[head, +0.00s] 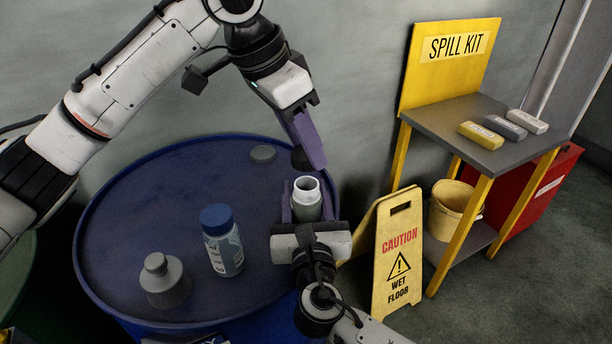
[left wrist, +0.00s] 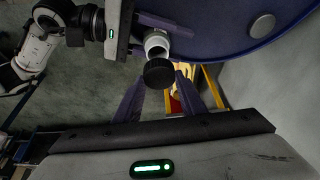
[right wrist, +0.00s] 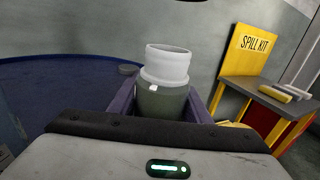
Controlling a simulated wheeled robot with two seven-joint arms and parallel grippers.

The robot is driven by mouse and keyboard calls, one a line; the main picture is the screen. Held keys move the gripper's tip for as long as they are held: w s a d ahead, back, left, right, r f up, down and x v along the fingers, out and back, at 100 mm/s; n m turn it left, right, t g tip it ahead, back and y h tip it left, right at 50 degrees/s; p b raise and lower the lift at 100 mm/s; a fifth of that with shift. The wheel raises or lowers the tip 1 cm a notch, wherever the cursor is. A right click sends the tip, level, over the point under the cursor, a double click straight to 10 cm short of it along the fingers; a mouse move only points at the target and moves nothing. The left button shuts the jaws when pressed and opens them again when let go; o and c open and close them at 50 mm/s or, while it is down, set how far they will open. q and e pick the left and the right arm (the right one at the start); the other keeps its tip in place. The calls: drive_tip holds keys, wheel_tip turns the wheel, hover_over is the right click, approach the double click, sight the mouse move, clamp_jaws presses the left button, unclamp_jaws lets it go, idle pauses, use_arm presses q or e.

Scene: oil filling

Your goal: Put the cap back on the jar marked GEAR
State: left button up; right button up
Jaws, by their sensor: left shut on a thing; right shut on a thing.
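A small open jar (head: 307,203) with a white neck stands upright in my right gripper (head: 307,212), over the right part of the blue drum (head: 125,225). It also shows in the right wrist view (right wrist: 165,92), with its mouth uncovered; no marking on it is readable. My right gripper is shut around its body. My left gripper (head: 309,160) is shut on a dark round cap (head: 300,158), above and slightly behind the jar mouth. In the left wrist view the cap (left wrist: 158,73) sits between the fingertips, just apart from the jar (left wrist: 156,42) or overlapping it in view.
A blue-capped jar (head: 222,242) and a grey stepped container (head: 164,281) stand on the drum, left of my right gripper. A flat bung (head: 263,153) lies at its back. A yellow caution sign (head: 398,255) and spill kit stand (head: 452,108) are to the right.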

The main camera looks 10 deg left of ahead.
sight(310, 182)
use_arm(q)
drive_tip(key=shift+f, duration=1.45)
drive_tip(key=shift+f, duration=0.9)
drive_tip(key=shift+f, duration=0.6)
